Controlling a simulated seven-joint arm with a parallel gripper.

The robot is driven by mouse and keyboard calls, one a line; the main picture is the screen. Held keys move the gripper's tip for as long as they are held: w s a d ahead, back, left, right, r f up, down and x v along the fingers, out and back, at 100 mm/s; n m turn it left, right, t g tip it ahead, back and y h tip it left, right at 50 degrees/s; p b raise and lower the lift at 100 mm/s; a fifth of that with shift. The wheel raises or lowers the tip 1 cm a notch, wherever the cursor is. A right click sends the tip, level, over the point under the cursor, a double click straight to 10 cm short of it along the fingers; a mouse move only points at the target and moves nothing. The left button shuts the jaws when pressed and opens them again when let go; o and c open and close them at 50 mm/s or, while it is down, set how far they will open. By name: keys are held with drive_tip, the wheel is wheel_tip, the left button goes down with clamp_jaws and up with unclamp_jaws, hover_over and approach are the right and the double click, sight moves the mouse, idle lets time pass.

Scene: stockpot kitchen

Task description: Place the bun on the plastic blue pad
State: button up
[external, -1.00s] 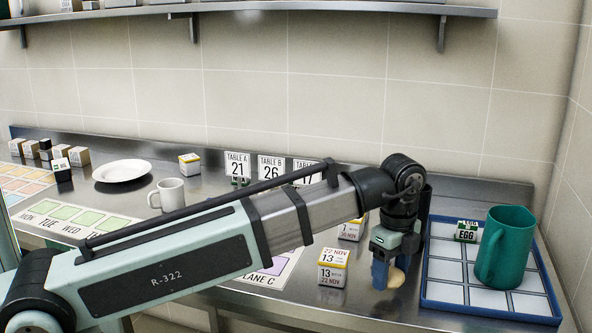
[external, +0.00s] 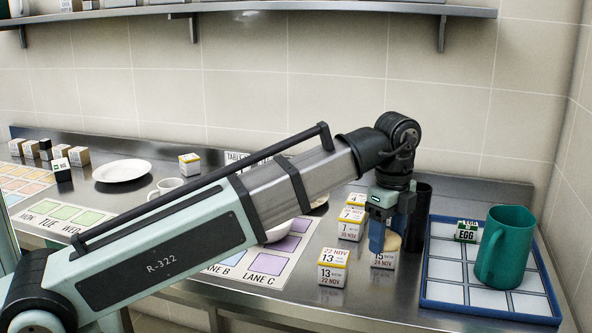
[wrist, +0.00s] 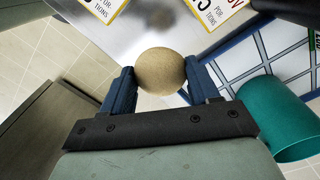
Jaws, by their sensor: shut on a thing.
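My gripper (external: 383,236) is shut on the tan, round bun (wrist: 160,71). In the wrist view the bun sits between the two blue fingertips. In the external view the bun (external: 393,241) shows partly behind a finger, held above the counter beside the dated boxes. A blue-rimmed pad (external: 424,281) with white squares lies on the counter to the right of my gripper. Its blue edge and white squares also show at the right of the wrist view (wrist: 284,38).
A teal pitcher (external: 503,248) stands on the pad's right part, and an egg box (external: 466,231) on its back part. Dated boxes (external: 332,268) stand left of and below my gripper. A dark cylinder (external: 420,215) is just behind it. The pad's left and front squares are clear.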

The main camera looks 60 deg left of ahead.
drive_tip(key=s+a+r+n, duration=0.1)
drive_tip(key=s+a+n, duration=0.15)
drive_tip(key=a, duration=1.15)
drive_tip(key=s+a+r+n, duration=0.1)
drive_tip(key=s+a+n, duration=0.15)
drive_tip(key=a, duration=1.25)
drive_tip(key=s+a+r+n, duration=0.1)
drive_tip(key=s+a+n, duration=0.2)
drive_tip(key=s+a, duration=0.4)
drive_tip(key=s+a+r+n, duration=0.1)
drive_tip(key=s+a+n, duration=0.1)
drive_tip(key=s+a, duration=0.6)
drive_tip(key=shift+a+f+n, duration=0.25)
drive_tip(key=shift+f+n, duration=0.6)
drive_tip(key=shift+f, duration=0.8)
drive_tip(key=shift+a+f+n, duration=0.2)
drive_tip(key=shift+f+n, duration=0.6)
drive_tip(key=shift+f, duration=0.85)
drive_tip(key=shift+a+f+n, duration=0.25)
drive_tip(key=shift+f+n, duration=0.6)
drive_tip(key=shift+f, duration=0.8)
drive_tip(key=shift+f, duration=0.15)
drive_tip(key=o, duration=1)
drive_tip(key=shift+o, duration=0.2)
